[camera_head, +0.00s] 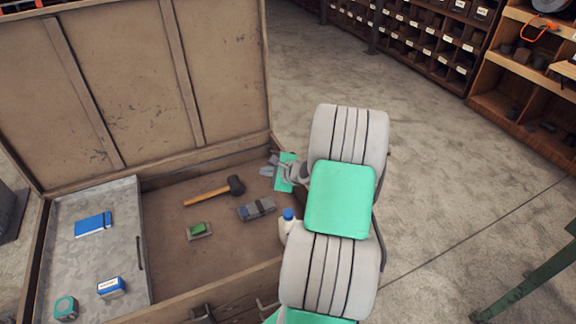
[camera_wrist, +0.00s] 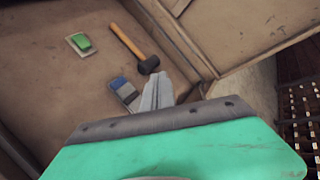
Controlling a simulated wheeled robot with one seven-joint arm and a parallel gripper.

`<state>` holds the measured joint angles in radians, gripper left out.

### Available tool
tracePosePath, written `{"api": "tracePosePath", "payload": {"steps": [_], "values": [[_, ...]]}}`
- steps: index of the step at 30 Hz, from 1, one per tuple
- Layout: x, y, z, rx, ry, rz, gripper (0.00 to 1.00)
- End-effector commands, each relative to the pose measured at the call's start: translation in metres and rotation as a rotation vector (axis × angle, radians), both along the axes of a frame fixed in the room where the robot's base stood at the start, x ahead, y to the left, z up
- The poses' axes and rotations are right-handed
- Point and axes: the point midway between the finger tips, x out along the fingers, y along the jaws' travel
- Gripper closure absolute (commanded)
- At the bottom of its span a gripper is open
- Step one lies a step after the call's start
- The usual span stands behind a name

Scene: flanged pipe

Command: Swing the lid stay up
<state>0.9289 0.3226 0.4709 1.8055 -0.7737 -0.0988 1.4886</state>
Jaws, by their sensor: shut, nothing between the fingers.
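A large brown chest stands with its lid (camera_head: 140,80) raised and leaning back, two ribs on its inner face. My gripper (camera_head: 266,169) is at the chest's right side, near the back corner by the lid's lower right edge. In the wrist view my gripper (camera_wrist: 163,80) points down over the chest's inside, fingers together and empty. A brown edge of the chest and lid runs close to the right of the fingers in that view. I cannot make out the lid stay clearly; my arm covers much of the chest's right wall.
In the chest lie a mallet (camera_head: 215,190), a grey-blue block (camera_head: 257,209), a green item (camera_head: 198,230) and a white bottle (camera_head: 287,222) beside my arm. A grey tray (camera_head: 95,255) at left holds small blue and green items. Open floor (camera_head: 440,170) lies right.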

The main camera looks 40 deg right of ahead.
Motion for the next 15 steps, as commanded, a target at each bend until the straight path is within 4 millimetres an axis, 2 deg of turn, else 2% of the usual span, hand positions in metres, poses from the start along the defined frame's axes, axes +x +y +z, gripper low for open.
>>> {"api": "tracePosePath", "payload": {"steps": [1, 3, 6, 10, 15], "values": [[-0.015, -0.037, -0.032, 0.157, -0.053, -0.168, 1.0], [-0.033, -0.077, -0.053, 0.347, -0.148, -0.366, 1.0], [-0.055, -0.11, -0.069, 0.522, -0.246, -0.537, 1.0], [-0.059, -0.123, -0.075, 0.593, -0.289, -0.602, 1.0], [-0.035, -0.128, -0.083, 0.59, -0.286, -0.597, 1.0]]}}
